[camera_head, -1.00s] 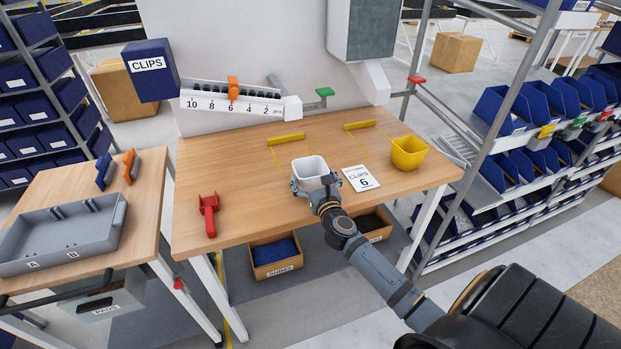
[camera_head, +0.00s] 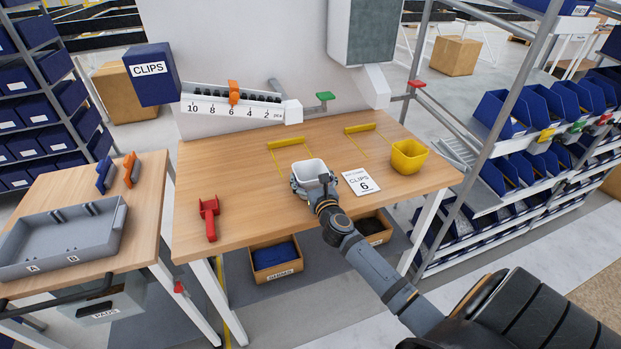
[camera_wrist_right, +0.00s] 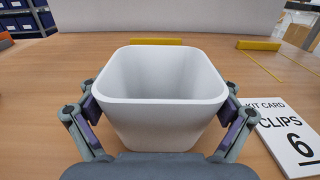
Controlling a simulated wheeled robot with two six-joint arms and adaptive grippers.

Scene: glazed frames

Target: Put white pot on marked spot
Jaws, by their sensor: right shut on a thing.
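The white pot (camera_head: 310,170) is an empty square tub, upright at the middle of the wooden table. My right gripper (camera_head: 314,184) is shut on it, a finger on each side. In the right wrist view the pot (camera_wrist_right: 160,95) sits between the fingers of the gripper (camera_wrist_right: 160,125). Two marked spots show on the table, each with thin yellow lines and a yellow bar: the left one (camera_head: 286,141) is just behind the pot, the right one (camera_head: 360,128) is farther right. I cannot tell whether the pot touches the table. My left gripper is not in view.
A kit card reading CLIPS 6 (camera_head: 360,182) lies right of the pot. A yellow pot (camera_head: 408,156) stands at the table's right end. A red scoop (camera_head: 209,216) lies at the left. A clip dispenser (camera_head: 231,107) hangs above the back edge.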

